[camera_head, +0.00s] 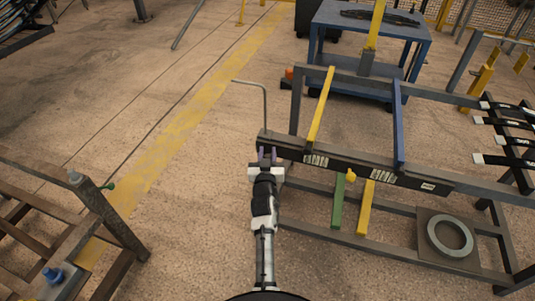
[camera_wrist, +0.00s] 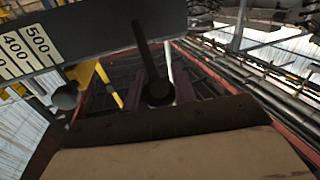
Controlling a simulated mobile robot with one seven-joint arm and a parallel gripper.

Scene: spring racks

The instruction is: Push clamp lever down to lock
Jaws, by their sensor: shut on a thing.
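A thin grey bent rod, which I take for the clamp lever (camera_head: 265,105), stands upright at the left end of the rack's dark beam (camera_head: 345,165). Its top bends to the left. My gripper (camera_head: 267,153) is at that beam end, at the foot of the rod, with its purple fingertips up against it. In the wrist view a dark lever (camera_wrist: 146,50) with a round end rises between the purple fingers of my gripper (camera_wrist: 160,92). The gripper is shut on it. The exact contact is dark and partly hidden by the gripper body.
The beam carries white labels; a plate with numbers (camera_wrist: 30,50) shows at upper left in the wrist view. Yellow and blue bars cross the rack. A metal ring (camera_head: 450,237) lies on its lower shelf. A blue table (camera_head: 330,15) stands behind. A brown rack (camera_head: 110,215) stands left, with clear floor between.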

